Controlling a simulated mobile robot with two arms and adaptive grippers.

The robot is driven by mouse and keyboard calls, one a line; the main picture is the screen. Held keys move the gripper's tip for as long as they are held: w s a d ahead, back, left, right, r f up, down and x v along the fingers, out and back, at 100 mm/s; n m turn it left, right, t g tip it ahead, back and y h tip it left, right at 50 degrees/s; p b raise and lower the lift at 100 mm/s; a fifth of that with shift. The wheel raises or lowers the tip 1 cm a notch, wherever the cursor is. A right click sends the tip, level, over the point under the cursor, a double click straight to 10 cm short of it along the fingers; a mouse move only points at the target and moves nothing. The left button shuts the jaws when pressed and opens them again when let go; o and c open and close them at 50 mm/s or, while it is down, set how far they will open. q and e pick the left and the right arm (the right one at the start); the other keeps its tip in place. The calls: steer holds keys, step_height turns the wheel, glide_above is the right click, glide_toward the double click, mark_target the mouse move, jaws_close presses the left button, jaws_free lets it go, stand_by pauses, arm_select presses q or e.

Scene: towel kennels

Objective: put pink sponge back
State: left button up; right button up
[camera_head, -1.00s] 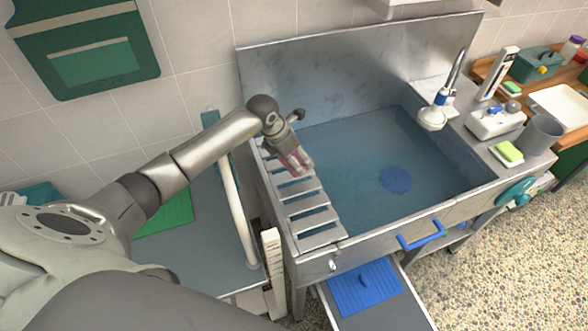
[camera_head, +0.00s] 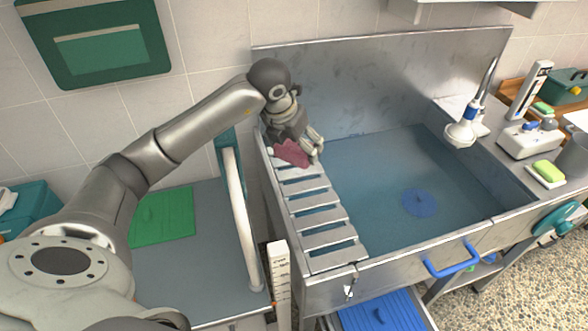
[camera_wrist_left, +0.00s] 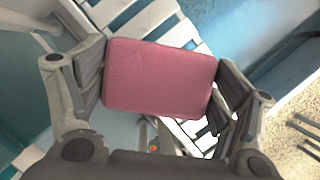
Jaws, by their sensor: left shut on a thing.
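The pink sponge (camera_head: 292,153) is a flat rounded block between the fingers of my left gripper (camera_head: 300,151). In the left wrist view the sponge (camera_wrist_left: 160,78) spans the gap between both fingers of my left gripper (camera_wrist_left: 162,85), which touch its two short ends. The gripper is shut on it. In the head view the sponge is over the far end of the slatted metal rack (camera_head: 318,212) at the left of the sink. I cannot tell if it touches the slats. My right gripper is not in view.
The metal sink (camera_head: 385,185) holds bluish water and a blue round drain piece (camera_head: 419,202). A faucet (camera_head: 470,120) and a green-yellow sponge on a white dish (camera_head: 547,172) are at the right. A white rail (camera_head: 240,220) stands left of the rack.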

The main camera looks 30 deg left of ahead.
arm_select(q)
steer(key=shift+s+a+r+n+b, duration=0.1)
steer(key=shift+s+a+n+b, duration=0.1)
steer(key=shift+s+n+b, duration=0.2)
steer(key=shift+w+a, duration=0.1)
steer(key=shift+w, duration=0.05)
steer(key=w+a+f+p, duration=0.1)
steer(key=w+a+f, duration=0.1)
steer(key=w, duration=0.1)
steer(key=w+a+f+p, duration=0.2)
steer(key=w+f, duration=0.1)
steer(key=w, duration=0.1)
steer(key=w+a+f+p, duration=0.1)
steer(key=w+a+f, duration=0.1)
steer(key=w+f, duration=0.1)
steer(key=shift+w+f+p, duration=0.1)
steer(key=shift+w+p, duration=0.2)
steer(key=shift+w, duration=0.1)
steer(key=shift+w+a+f, duration=0.35)
steer(key=shift+w+f, duration=0.2)
steer(key=shift+f, duration=0.25)
step_height(320, 180, down, 2)
steer(key=shift+f+p, duration=0.1)
steer(key=shift+p, duration=0.8)
steer(key=shift+f, duration=0.4)
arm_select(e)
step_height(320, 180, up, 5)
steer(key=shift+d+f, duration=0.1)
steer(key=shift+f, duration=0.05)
